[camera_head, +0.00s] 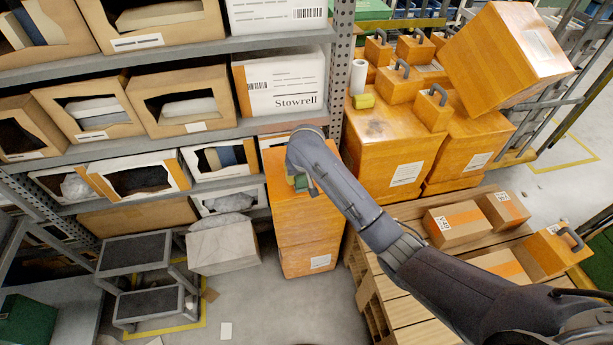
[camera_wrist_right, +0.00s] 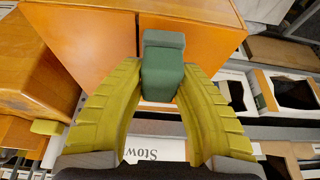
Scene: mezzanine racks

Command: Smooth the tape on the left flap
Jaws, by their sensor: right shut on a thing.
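My right gripper (camera_head: 302,183) reaches in from the lower right to the top of a tall orange box stack (camera_head: 300,225). In the right wrist view its yellow fingers (camera_wrist_right: 160,72) are shut on a green block-like tool (camera_wrist_right: 163,72). The tool's far end is against or just above the orange surface (camera_wrist_right: 95,35); I cannot tell whether it touches. A dark seam divides that surface into two parts. I cannot make out any tape or which part is the left flap; the arm hides much of the top in the head view. My left gripper is out of view.
Racks with open bins and a white Stowrell box (camera_head: 285,90) stand left of the stack. Large orange boxes (camera_head: 395,145) stand on a pallet at right, with a white roll (camera_head: 358,77). A step stool (camera_head: 150,280) stands at lower left. Grey floor in front is mostly clear.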

